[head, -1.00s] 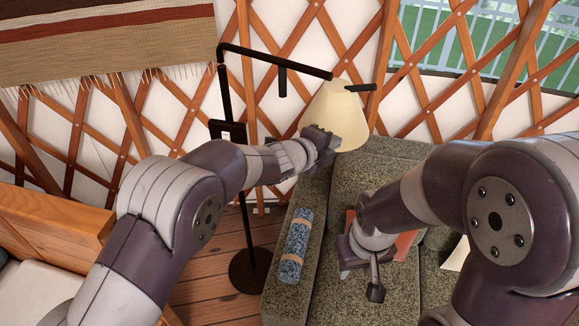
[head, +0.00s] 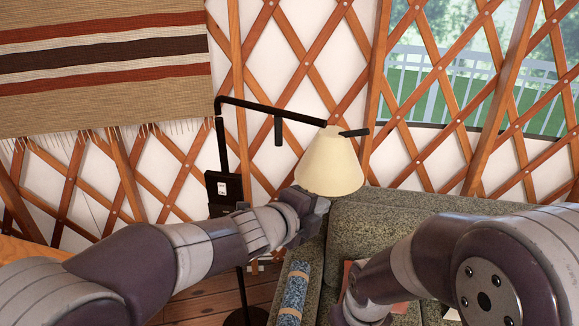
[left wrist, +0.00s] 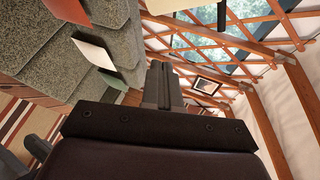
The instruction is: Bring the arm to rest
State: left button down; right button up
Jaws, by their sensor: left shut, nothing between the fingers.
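My left arm reaches in from the left in the head view, and its gripper (head: 316,202) is at the bottom edge of the cream lampshade (head: 330,165). I cannot tell whether it touches the shade. In the left wrist view the left fingers (left wrist: 158,72) are together with nothing between them. My right arm (head: 425,262) comes in from the right, low over the sofa. Its gripper is below the bottom edge of the head view.
The black floor lamp (head: 228,140) stands behind my left forearm. A green-grey sofa (head: 380,212) fills the lower middle. A strapped blue roll (head: 293,296) lies on its left side. A lattice wall (head: 300,60) closes the back; a striped hanging (head: 100,62) covers its left.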

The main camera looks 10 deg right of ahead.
pick_arm(q)
jog(key=s+a+f+n+g+y, duration=0.35)
jog(key=a+f+n+y, duration=0.45)
jog(key=a+f+n, duration=0.65)
jog(key=s+a+f+n+g+y, duration=0.1)
jog(key=s+a+n+g, duration=0.1)
jog(key=s+a+n, duration=0.4)
jog(key=s+a+f+n+g+y, duration=0.1)
jog(key=s+a+f+n+g, duration=0.1)
jog(key=s+a+n, duration=0.5)
jog(key=a, duration=0.5)
jog(key=shift+s+a+y, duration=0.4)
pick_arm(e)
jog(key=shift+w+d+f, duration=0.1)
jog(key=shift+w+d, duration=0.1)
jog(key=shift+w, duration=0.05)
pick_arm(q)
jog(key=shift+r, duration=0.1)
pick_arm(e)
jog(key=shift+s, duration=0.1)
